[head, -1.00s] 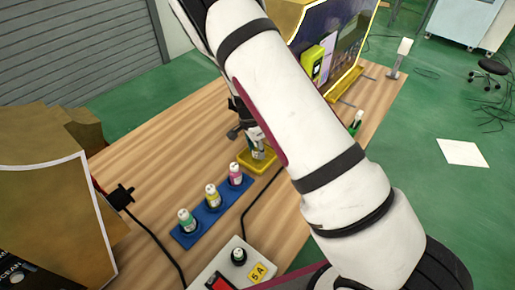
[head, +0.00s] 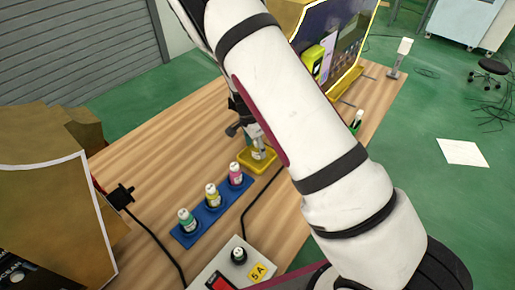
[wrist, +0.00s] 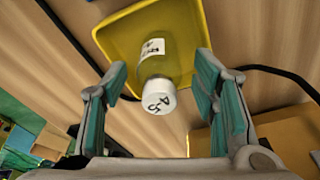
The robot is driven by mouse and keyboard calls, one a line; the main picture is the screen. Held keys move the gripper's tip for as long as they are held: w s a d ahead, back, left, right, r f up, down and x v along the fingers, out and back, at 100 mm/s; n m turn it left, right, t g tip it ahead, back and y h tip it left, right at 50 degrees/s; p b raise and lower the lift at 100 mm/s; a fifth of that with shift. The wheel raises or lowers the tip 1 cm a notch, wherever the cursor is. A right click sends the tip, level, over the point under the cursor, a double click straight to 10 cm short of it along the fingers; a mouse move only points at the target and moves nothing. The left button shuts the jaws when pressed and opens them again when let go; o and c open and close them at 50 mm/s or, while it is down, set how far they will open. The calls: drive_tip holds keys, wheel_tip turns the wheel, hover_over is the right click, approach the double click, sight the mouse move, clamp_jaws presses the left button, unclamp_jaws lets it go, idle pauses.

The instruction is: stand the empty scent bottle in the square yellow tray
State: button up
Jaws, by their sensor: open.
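The scent bottle (wrist: 155,62), clear greenish with a white cap marked A5, stands in the square yellow tray (wrist: 112,38) in the wrist view. It looks upright, and its base is partly hidden by its own body and cap. In the head view the bottle (head: 258,149) shows in the yellow tray (head: 262,168), partly behind my arm. My gripper (wrist: 161,66) is open, one finger on each side of the bottle, with visible gaps between both fingers and the bottle. In the head view my gripper is mostly hidden by my arm.
A blue rack (head: 211,213) with three capped bottles stands in front of the tray. A grey box (head: 226,263) marked 5A sits nearer. Black cables cross the wooden table (head: 150,165). A vending display (head: 340,45) stands behind, partly hidden by my arm.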

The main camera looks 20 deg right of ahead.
sight(253, 149)
drive_tip(key=s+a+r+n+y, duration=0.15)
drive_tip(key=s+r, duration=0.25)
drive_tip(key=r, duration=0.7)
drive_tip(key=s+r+n+y, duration=0.1)
drive_tip(key=s+r+n, duration=0.25)
drive_tip(key=r, duration=0.85)
drive_tip(key=s+r+n+t, duration=0.1)
drive_tip(key=s+r+n, duration=0.2)
drive_tip(key=s, duration=0.5)
drive_tip(key=s+d+r+n+t, duration=0.1)
drive_tip(key=s+r+n, duration=0.3)
drive_tip(key=s, duration=0.5)
drive_tip(key=s+d+r+n+t, duration=0.1)
drive_tip(key=s+r+n, duration=0.2)
drive_tip(key=s, duration=0.5)
drive_tip(key=shift+s+r+n+t+h, duration=0.2)
drive_tip(key=shift+r+n+t+h, duration=0.2)
drive_tip(key=shift+r, duration=0.5)
drive_tip(key=shift+r, duration=0.2)
